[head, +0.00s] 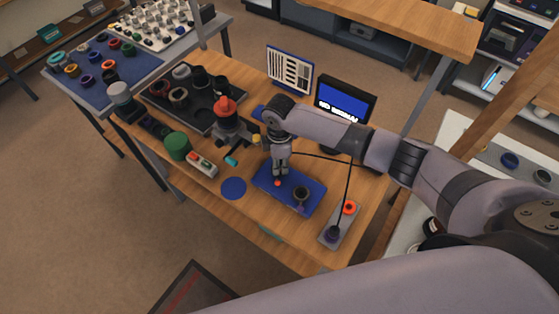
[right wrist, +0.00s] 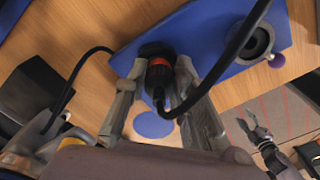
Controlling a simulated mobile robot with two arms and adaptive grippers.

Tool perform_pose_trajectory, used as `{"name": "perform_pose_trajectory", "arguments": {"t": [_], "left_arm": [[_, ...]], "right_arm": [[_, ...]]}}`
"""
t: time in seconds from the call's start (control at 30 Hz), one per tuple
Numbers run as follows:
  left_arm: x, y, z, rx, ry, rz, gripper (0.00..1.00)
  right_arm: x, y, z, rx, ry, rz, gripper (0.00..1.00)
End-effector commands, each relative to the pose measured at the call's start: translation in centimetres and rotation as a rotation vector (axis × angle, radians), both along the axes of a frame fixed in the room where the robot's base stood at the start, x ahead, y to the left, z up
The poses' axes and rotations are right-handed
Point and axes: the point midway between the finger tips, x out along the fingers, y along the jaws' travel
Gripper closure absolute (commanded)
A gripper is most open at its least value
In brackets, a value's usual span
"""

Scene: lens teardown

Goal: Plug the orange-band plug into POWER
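My right gripper (head: 279,176) is over the blue mat (head: 305,205). In the right wrist view its fingers (right wrist: 160,80) stand on both sides of a black plug with an orange band (right wrist: 159,62) and are shut on it. A black cable (right wrist: 222,62) runs near the plug. In the head view the orange band (head: 277,183) shows just below the fingertips. A grey socket block (head: 342,220) stands to the right, with an orange-ringed socket (head: 350,207) and a dark plug (head: 333,232) at its purple-marked end. No POWER label is legible. My left gripper (right wrist: 259,132) is open and empty.
A lens barrel (head: 301,193) stands on the blue mat. A screen (head: 344,98) stands behind. A blue disc (head: 233,188), a green jar (head: 177,146) and a red-topped device (head: 226,112) lie to the left. A cable (head: 348,185) hangs between the gripper and the socket block.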

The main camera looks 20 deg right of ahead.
Motion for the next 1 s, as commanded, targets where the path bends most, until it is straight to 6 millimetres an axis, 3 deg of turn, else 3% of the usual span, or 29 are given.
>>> {"name": "perform_pose_trajectory", "arguments": {"t": [0.3, 0.67, 0.77, 1.0], "left_arm": [[0.0, 0.0, 0.0, 0.0, 0.0, 0.0, 0.6], [-0.1, 0.2, 0.0, 0.002, 0.001, 0.001, 0.6], [-0.1, 0.1, 0.0, 0.001, 0.001, 0.001, 0.6], [0.0, 0.0, 0.0, 0.0, 0.0, 0.0, 0.6]], "right_arm": [[-0.1, 0.0, 0.0, -0.001, 0.002, 0.0, 0.55], [0.1, 0.0, 0.5, 0.0, -0.001, 0.001, 0.55], [0.1, 0.0, 1.6, 0.001, -0.003, 0.001, 0.55], [0.1, 0.0, 6.6, 0.0, -0.005, 0.003, 0.55]]}}
